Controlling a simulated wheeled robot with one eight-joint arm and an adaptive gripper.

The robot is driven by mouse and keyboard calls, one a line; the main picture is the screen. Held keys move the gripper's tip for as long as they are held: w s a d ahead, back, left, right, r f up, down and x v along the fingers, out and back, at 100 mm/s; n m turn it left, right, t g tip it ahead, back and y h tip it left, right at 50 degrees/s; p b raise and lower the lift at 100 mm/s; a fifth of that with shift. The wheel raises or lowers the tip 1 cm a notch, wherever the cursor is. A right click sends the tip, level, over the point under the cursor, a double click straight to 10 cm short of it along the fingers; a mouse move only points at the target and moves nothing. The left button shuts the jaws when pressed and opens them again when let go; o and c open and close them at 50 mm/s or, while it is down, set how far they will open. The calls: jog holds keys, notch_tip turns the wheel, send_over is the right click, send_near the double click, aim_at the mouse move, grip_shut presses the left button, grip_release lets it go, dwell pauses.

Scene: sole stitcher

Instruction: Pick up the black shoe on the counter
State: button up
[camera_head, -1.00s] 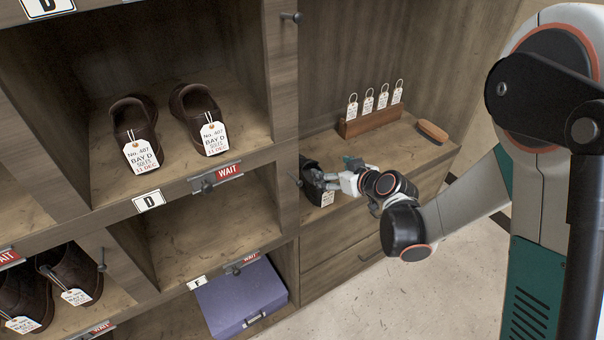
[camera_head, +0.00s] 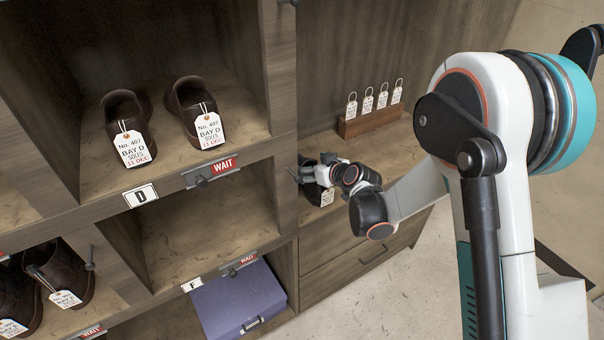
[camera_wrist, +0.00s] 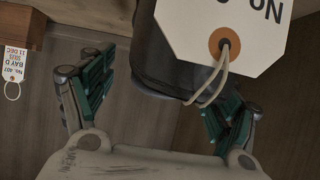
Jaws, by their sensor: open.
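The black shoe (camera_head: 312,191) stands on the counter (camera_head: 345,207) at its left end, against the cabinet's upright. A white tag (camera_head: 327,197) hangs on it. My gripper (camera_head: 325,161) is over the shoe and hides part of it. In the wrist view, my gripper (camera_wrist: 168,82) is open, with green-padded fingers apart. The dark shoe (camera_wrist: 172,80) shows between and beyond them, with its large tag (camera_wrist: 215,35) and string close to the right finger. I cannot tell whether a finger touches the shoe.
A wooden rack (camera_head: 370,121) with several small tags stands at the back of the counter. Brown shoes (camera_head: 195,112) sit in bay D. A purple box (camera_head: 238,300) lies in a lower bay. The cabinet upright (camera_head: 284,120) is close left of my gripper.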

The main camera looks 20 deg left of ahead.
jog(key=b+x, duration=0.1)
jog(key=x, duration=0.2)
jog(key=shift+a+f, duration=0.15)
jog(key=c, duration=1.6)
jog(key=shift+o, duration=0.2)
jog(key=shift+r, duration=0.25)
